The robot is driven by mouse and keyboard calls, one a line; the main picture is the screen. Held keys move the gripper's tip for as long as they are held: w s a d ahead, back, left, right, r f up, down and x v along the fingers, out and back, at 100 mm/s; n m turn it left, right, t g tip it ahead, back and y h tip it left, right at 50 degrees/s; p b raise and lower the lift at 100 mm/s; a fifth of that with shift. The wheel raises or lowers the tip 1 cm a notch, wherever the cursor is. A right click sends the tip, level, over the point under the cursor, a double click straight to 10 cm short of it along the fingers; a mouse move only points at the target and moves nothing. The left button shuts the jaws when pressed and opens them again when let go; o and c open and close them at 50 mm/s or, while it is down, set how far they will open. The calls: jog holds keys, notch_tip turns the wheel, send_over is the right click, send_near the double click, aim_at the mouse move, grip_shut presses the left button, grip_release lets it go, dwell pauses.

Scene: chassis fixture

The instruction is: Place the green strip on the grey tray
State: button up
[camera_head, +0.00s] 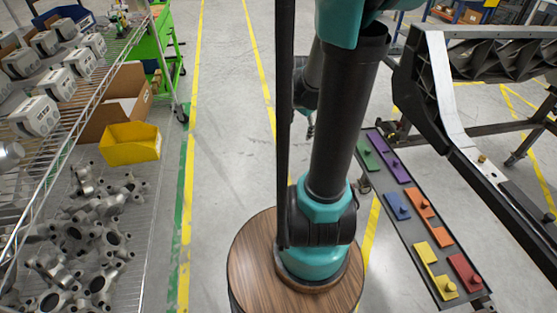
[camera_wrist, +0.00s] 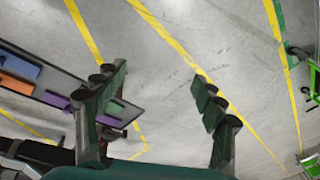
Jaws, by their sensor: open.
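The green strip (camera_head: 367,158) has a small knob and lies at the far left end of the long dark grey tray (camera_head: 411,230), beside the purple strip. In the wrist view the tray (camera_wrist: 66,86) shows at the left, and a finger covers part of its far end; I cannot clearly tell the green strip from the green finger pads there. My gripper (camera_wrist: 160,85) is open, with nothing between its fingers, above the floor. In the head view it is mostly hidden behind my arm, left of the tray's far end.
The tray also bears purple (camera_head: 390,160), blue (camera_head: 397,206), orange (camera_head: 425,215), yellow (camera_head: 434,270) and red (camera_head: 464,272) strips. A dark chassis frame (camera_head: 436,85) stands close on its right. A shelf with metal parts and a yellow bin (camera_head: 130,143) stands left.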

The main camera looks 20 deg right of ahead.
jog(key=s+a+f+n+t, duration=0.1)
jog(key=s+a+f+n, duration=0.1)
jog(key=s+a+n, duration=0.9)
jog(key=shift+s+a+n+y, duration=0.15)
jog(key=shift+n+y, duration=0.25)
jog(key=shift+n, duration=0.5)
jog(key=shift+f, duration=0.1)
